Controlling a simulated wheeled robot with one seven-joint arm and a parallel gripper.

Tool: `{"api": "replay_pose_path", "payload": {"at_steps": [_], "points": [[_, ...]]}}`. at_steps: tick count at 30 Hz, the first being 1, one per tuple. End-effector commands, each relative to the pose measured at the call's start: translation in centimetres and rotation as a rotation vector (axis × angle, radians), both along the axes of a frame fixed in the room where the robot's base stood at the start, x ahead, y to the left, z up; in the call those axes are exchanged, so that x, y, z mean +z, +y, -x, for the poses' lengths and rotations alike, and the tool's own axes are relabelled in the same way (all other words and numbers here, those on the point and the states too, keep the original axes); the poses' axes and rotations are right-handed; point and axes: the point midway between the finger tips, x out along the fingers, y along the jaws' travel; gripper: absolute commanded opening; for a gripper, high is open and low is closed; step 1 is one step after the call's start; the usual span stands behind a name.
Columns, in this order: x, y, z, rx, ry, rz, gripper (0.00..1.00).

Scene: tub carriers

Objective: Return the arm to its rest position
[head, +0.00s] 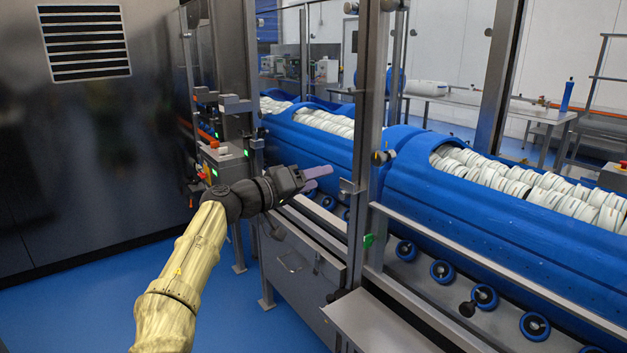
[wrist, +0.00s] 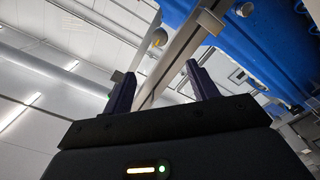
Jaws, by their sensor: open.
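My arm, in a pale yellow cover, reaches up from the bottom of the head view. My gripper (head: 318,178) is at its end, near the middle of the picture, pointing right toward the metal frame of the machine. In the wrist view my gripper (wrist: 160,86) shows two dark purple fingers standing wide apart. It is open, and nothing is between the fingers except the background. A metal post (wrist: 178,50) and blue casing show beyond the fingertips. I cannot tell how far the fingertips are from the frame.
Blue tub carriers (head: 440,195) full of white tubs stand behind the frame (head: 363,130) at right. A grey cabinet (head: 305,265) and a metal ledge (head: 385,325) are below my gripper. A dark panelled wall (head: 90,150) stands at left. Blue floor (head: 90,300) is clear around my arm.

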Motion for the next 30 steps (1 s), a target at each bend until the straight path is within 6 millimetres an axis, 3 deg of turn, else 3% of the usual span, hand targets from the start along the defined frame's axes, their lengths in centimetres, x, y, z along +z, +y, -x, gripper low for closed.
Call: {"api": "replay_pose_path", "payload": {"at_steps": [8,11,14,20,24,27,30], "points": [[-0.1,-0.2,-0.1,-0.003,0.003,-0.002,0.59],[-0.8,-1.6,-0.3,-0.017,0.022,-0.022,0.59],[-2.5,-4.8,-0.8,-0.050,0.070,-0.072,0.59],[-9.2,-14.3,-0.6,-0.142,0.234,-0.255,0.59],[-15.0,-20.1,1.2,-0.189,0.360,-0.415,0.59],[-19.1,-22.8,3.2,-0.208,0.444,-0.534,0.59],[-22.4,-24.4,5.4,-0.211,0.514,-0.643,0.59]]}}
